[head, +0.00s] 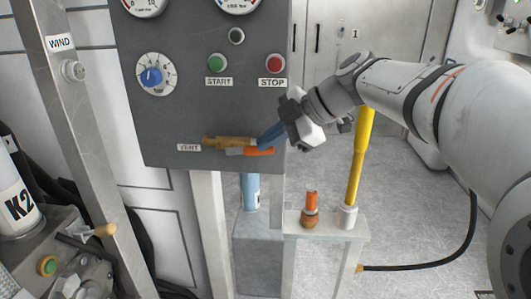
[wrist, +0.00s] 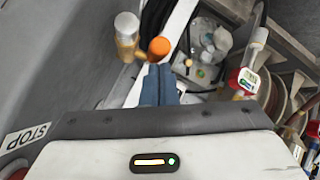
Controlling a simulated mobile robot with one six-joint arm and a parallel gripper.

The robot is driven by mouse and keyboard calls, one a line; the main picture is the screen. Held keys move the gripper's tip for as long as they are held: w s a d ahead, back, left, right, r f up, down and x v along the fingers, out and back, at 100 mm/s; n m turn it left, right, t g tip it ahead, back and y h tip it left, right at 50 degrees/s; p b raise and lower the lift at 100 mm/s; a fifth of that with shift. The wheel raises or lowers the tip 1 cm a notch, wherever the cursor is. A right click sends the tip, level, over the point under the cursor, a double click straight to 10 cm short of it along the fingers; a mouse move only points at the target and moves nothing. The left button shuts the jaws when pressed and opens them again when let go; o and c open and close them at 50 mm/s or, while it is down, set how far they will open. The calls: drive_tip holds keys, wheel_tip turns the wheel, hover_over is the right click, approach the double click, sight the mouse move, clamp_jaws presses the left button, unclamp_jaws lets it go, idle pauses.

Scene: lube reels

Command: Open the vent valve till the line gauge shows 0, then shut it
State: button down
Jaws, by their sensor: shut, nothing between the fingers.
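The vent valve (head: 226,142) is a brass fitting on the lower edge of the grey panel, right of a VENT label (head: 189,148). Its orange handle (head: 258,151) lies roughly level and points right. My gripper (head: 264,139) is shut and empty, its blue fingertips close to the handle. In the wrist view the shut fingers (wrist: 158,72) reach toward the orange handle end (wrist: 159,47), with the brass valve (wrist: 127,40) to its left. I cannot tell whether they touch. Two gauges (head: 237,4) are cut off at the top, so their readings cannot be told.
The panel also has a blue knob (head: 152,77), a green START button (head: 217,63) and a red STOP button (head: 275,63). Below right, a white stand (head: 325,247) carries a yellow upright lever (head: 360,155) and an orange-capped fitting (head: 311,204). A reel (wrist: 277,100) shows in the wrist view.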

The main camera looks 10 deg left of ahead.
drive_tip(key=f+b, duration=0.2)
drive_tip(key=shift+s+d+b, duration=0.15)
drive_tip(key=shift+d+b, duration=0.05)
drive_tip(key=shift+b, duration=0.1)
